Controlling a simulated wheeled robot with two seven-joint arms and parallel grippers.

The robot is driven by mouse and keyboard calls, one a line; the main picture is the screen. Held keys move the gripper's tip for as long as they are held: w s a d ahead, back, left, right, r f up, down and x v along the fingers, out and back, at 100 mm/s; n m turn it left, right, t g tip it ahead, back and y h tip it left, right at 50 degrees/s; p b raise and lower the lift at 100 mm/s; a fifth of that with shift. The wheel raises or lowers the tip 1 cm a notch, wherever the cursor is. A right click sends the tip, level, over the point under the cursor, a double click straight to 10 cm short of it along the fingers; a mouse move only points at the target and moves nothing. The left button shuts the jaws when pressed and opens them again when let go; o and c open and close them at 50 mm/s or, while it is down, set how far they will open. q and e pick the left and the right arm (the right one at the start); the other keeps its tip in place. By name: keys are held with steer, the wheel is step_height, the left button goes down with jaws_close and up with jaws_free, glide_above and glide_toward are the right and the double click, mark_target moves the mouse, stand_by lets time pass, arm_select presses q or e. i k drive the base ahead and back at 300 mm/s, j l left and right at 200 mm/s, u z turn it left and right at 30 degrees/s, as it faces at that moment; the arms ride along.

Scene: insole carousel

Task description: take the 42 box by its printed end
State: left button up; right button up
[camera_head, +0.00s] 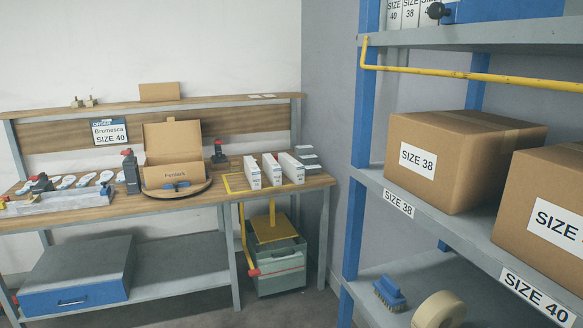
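No box in view carries a readable 42. Three small white boxes stand side by side on the workbench, inside a yellow marked area: a left one (252,174), a middle one (272,170) and a right one (292,169). Their near ends bear small print that I cannot read from here, so I cannot tell whether one is the 42 box. They stand upright, with narrow gaps between them. Neither of my grippers is in view.
A blue rack (354,180) at the right holds a SIZE 38 carton (465,158) and a SIZE 40 carton (545,205). An open Footark carton (172,175) stands on a round carousel (180,192). A yellow-topped bin (275,255) stands below the workbench (110,213).

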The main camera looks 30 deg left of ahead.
mark_target(294, 170)
steer(key=i+j, duration=0.2)
steer(key=j, duration=0.25)
steer(key=i+j+z, duration=0.1)
steer(key=j, duration=0.35)
steer(key=i+j+z, duration=0.1)
steer(key=i+j, duration=0.15)
steer(key=j, duration=0.2)
steer(key=i+j, duration=0.15)
steer(key=j, duration=0.3)
steer(key=i+j+z, duration=0.1)
steer(key=j, duration=0.35)
steer(key=i+j, duration=0.15)
steer(key=j, duration=0.35)
steer(key=i+j+z, duration=0.15)
steer(key=j, duration=0.3)
steer(key=i+j, duration=0.1)
steer(key=j, duration=0.4)
